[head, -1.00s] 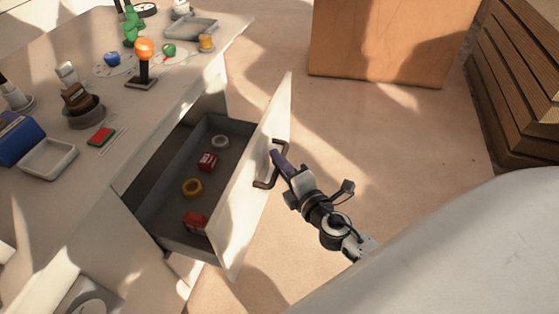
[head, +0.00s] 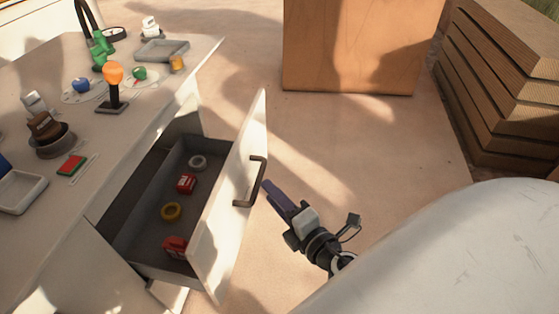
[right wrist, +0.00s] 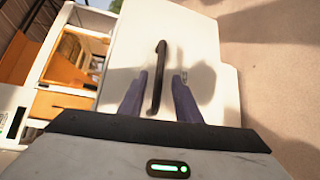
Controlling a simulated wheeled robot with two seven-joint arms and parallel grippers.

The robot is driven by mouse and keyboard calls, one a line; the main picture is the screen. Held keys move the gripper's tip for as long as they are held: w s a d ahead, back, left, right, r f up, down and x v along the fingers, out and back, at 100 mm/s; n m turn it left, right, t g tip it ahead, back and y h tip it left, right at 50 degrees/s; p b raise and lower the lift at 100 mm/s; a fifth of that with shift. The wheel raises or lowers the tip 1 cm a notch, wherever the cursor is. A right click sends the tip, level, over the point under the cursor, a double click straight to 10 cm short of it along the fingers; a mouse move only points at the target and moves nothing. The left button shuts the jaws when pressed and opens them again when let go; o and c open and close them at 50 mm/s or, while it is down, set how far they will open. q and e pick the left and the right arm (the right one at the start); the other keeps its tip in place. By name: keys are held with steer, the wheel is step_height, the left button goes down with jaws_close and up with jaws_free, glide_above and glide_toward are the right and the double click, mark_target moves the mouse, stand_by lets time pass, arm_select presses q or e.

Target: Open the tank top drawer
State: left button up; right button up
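The top drawer (head: 228,215) of the white desk stands pulled well out, with its grey inside showing. Its dark bar handle (head: 260,180) is on the white front panel. My right gripper (head: 268,192) is just off the handle, to its right, with a small gap in the head view. In the right wrist view the two purple fingers (right wrist: 160,98) are apart, and the handle (right wrist: 158,75) lies ahead, seen in line with the space between them. The gripper holds nothing. My left gripper is not in view.
The drawer holds a grey ring (head: 198,162), a yellow ring (head: 171,211) and red items (head: 186,183). The desk top (head: 120,140) carries an orange-topped stand (head: 113,85), trays and small parts. A wooden box (head: 350,45) and stacked boards (head: 505,80) stand beyond clear floor.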

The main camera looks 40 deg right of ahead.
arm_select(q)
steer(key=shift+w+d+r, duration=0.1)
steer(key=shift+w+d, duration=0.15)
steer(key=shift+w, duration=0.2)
arm_select(e)
steer(key=shift+s+a+r, duration=0.1)
steer(key=shift+s+r, duration=0.05)
steer(key=shift+s, duration=0.55)
steer(key=shift+s+r, duration=0.1)
steer(key=shift+s, duration=0.55)
